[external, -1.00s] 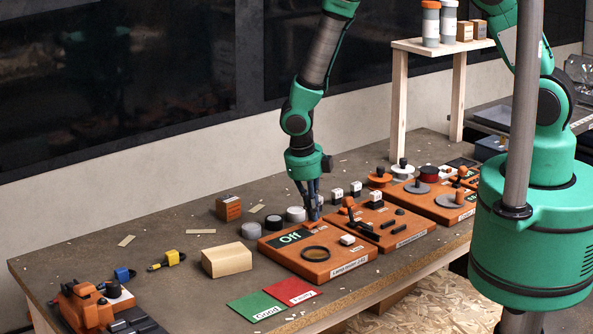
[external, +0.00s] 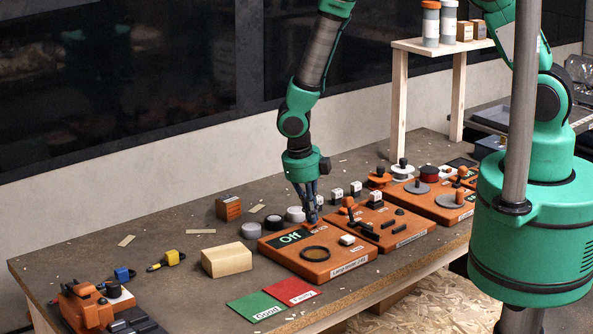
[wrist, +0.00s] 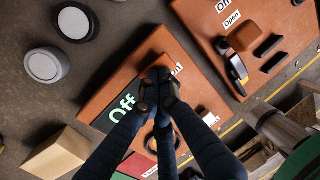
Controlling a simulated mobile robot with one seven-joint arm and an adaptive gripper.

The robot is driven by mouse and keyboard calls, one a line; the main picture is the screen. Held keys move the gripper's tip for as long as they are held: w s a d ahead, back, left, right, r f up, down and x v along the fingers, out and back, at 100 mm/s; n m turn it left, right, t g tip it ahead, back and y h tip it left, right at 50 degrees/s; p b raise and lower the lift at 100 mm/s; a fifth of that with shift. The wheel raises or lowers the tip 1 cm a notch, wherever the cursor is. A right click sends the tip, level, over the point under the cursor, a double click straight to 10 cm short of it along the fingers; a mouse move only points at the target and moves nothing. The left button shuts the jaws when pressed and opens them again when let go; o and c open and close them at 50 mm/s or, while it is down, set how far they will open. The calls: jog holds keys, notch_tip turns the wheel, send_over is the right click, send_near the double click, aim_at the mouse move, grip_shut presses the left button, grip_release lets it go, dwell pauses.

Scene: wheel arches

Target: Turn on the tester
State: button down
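The tester is an orange board (external: 285,258) labelled as a lamp tester. A dark round ring (external: 315,254) and a small white block (external: 347,240) are on the board. My gripper (external: 312,222) points down at the board's far right corner, beside the display. In the wrist view its fingertips (wrist: 158,84) are close together, with nothing clearly held between them. The fingers hide most of the small orange part under them, and contact is unclear.
A second orange board (external: 408,226) with a handle and dark bars stands close on the right. Grey-white round pucks (external: 251,230) lie behind the tester. A wooden block (external: 227,260) is to its left. Green (external: 256,306) and red (external: 292,291) cards lie in front.

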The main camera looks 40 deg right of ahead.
jog(key=p+v, duration=0.1)
jog(key=v, duration=1.3)
jog(key=shift+w+p, duration=0.25)
jog(key=shift+p, duration=0.15)
jog(key=b, duration=0.4)
jog(key=shift+w+d+f, duration=0.1)
jog(key=shift+d, duration=0.1)
jog(key=b, duration=0.3)
jog(key=shift+d+r, duration=0.2)
jog(key=shift+r, duration=0.2)
jog(key=shift+f, duration=0.1)
jog(key=x, duration=1.4)
jog(key=shift+b, duration=0.35)
jog(key=shift+d, duration=0.1)
